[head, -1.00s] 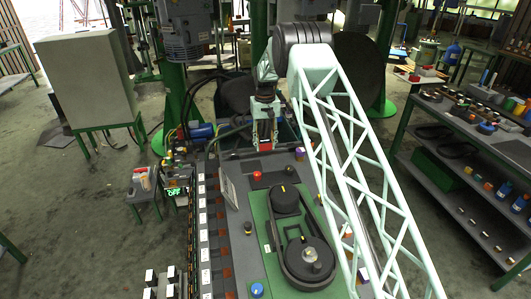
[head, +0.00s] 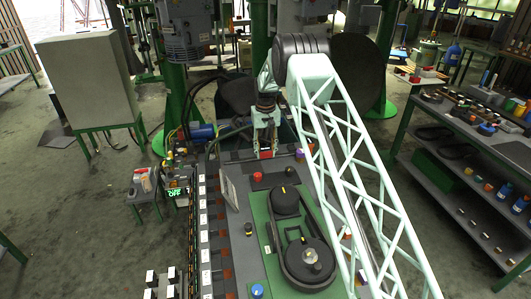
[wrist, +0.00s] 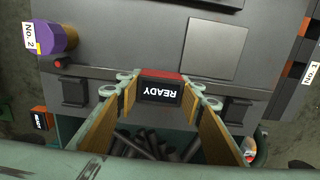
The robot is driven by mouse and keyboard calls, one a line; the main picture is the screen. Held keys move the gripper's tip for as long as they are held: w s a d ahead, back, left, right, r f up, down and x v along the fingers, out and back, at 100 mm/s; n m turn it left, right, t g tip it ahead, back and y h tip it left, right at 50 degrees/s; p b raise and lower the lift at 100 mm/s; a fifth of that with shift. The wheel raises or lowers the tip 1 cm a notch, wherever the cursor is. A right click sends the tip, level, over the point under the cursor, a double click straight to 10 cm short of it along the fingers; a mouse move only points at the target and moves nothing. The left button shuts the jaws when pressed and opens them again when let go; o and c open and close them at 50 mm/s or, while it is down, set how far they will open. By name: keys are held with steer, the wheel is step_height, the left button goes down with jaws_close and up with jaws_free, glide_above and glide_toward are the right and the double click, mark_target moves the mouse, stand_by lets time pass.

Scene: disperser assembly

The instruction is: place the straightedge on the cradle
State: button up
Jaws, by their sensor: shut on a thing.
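My gripper (head: 266,152) points down at the far end of the grey machine top. The block shows as a small red patch in the head view (head: 266,154). I cannot tell whether this block is the straightedge or part of it. Dark square fittings stand on both sides of the fingers, left (wrist: 75,91) and right (wrist: 236,110); I cannot tell whether they belong to the cradle.
A purple knob marked No. 2 (wrist: 56,38) lies left in the wrist view. Grey rods (wrist: 150,146) lie in a container under the fingers. A green plate with black pulleys (head: 306,262), a red button (head: 258,176) and an upright grey panel (head: 230,188) occupy the machine top.

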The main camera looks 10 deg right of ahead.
mark_target(266, 149)
steer(key=shift+f, duration=0.1)
stand_by(0.3)
steer(key=o, duration=1.2)
step_height(266, 149, up, 11)
steer(key=shift+b, duration=0.35)
steer(key=shift+r, duration=0.6)
steer(key=shift+s+r, duration=0.1)
steer(key=shift+r, duration=0.05)
